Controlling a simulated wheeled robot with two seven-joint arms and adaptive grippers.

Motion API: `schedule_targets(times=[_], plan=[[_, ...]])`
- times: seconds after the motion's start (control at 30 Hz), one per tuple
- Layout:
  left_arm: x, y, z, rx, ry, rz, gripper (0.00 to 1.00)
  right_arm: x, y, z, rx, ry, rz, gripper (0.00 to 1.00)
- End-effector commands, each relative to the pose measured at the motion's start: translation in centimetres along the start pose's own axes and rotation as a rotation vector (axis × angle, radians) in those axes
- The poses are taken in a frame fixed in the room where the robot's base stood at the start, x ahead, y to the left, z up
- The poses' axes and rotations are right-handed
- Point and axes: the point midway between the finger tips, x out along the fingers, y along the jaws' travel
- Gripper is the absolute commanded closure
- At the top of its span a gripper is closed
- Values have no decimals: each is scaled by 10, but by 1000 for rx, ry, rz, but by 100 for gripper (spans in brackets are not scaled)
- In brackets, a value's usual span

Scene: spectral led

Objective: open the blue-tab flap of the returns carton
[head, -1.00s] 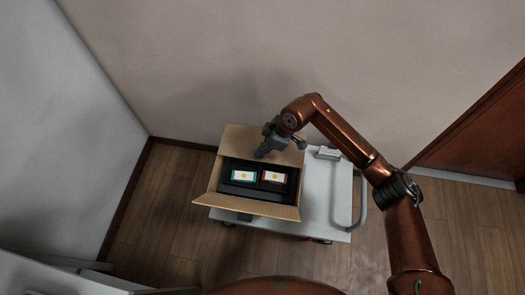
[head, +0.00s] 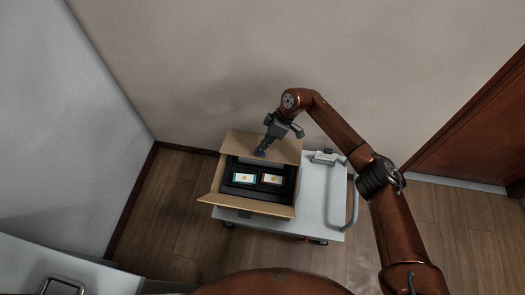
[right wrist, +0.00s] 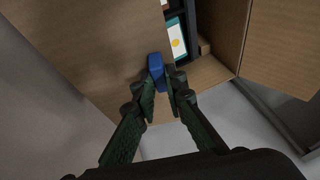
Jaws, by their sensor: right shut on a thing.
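The returns carton (head: 262,208) is an open brown cardboard box on a white cart. Its back flap (head: 237,143) stands up and leans at the far side. The blue tab (right wrist: 155,66) sits on the edge of this flap, and a little blue shows in the head view too. My right gripper (head: 262,150) reaches down from above to this flap. In the right wrist view my right gripper (right wrist: 163,80) is shut on the blue tab. The tab is partly hidden by the fingers. My left gripper is not in view.
Two boxes with light labels (head: 244,178) lie in a black insert in the carton. The cart (head: 320,200) has bare room on its right, a small grey item (head: 325,157) and a handle (head: 352,205). A wall stands close behind.

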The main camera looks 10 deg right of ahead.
Motion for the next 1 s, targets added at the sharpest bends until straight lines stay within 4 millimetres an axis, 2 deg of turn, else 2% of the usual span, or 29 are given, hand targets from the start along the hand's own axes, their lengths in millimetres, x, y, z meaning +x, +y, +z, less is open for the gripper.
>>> schedule_targets(times=[0.3,0.7,1.0], plan=[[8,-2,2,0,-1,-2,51,-16,9,-6,49,0,-112,100],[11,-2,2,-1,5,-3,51,-36,21,-16,43,3,-106,100],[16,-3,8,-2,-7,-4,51,-41,25,-19,42,5,-107,100]])
